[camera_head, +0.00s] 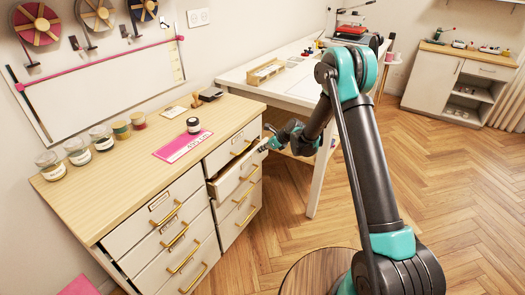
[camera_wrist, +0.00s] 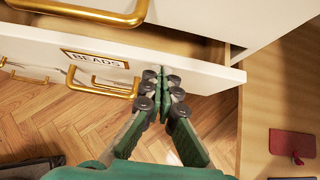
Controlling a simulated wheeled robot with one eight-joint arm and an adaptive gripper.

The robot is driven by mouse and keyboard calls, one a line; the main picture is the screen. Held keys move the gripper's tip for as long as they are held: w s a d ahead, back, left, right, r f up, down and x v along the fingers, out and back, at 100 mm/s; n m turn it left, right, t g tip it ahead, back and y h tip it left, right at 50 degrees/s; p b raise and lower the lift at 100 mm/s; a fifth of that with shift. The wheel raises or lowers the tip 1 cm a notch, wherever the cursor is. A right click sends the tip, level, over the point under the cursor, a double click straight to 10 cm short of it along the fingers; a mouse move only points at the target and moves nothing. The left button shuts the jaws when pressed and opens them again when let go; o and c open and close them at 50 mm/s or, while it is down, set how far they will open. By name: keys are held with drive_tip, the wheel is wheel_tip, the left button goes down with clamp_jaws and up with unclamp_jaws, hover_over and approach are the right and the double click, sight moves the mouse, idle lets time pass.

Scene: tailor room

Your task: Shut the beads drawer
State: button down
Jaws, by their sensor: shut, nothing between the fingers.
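The beads drawer (camera_head: 236,179) is partly open in the cabinet's right column, second from the top. In the wrist view its white front (camera_wrist: 205,72) carries a label reading BEADS (camera_wrist: 95,58) and a gold handle (camera_wrist: 112,84). Part of its wooden inside (camera_wrist: 185,40) shows behind the front. My gripper (camera_wrist: 163,78) is shut and empty, with its fingertips at the drawer front, right of the label and handle. Whether they touch it I cannot tell. In the head view my gripper (camera_head: 264,146) is small beside the cabinet's right end.
The cabinet top (camera_head: 112,190) holds several jars, a pink card (camera_head: 183,146) and a small black-lidded jar (camera_head: 193,125). A white table (camera_head: 290,85) stands behind my arm. Herringbone floor in front of the drawers is clear.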

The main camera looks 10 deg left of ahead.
drive_tip(key=a, duration=0.1)
drive_tip(key=w+a, duration=0.1)
drive_tip(key=a, duration=0.2)
drive_tip(key=shift+w+a, duration=0.25)
drive_tip(key=shift+w, duration=0.1)
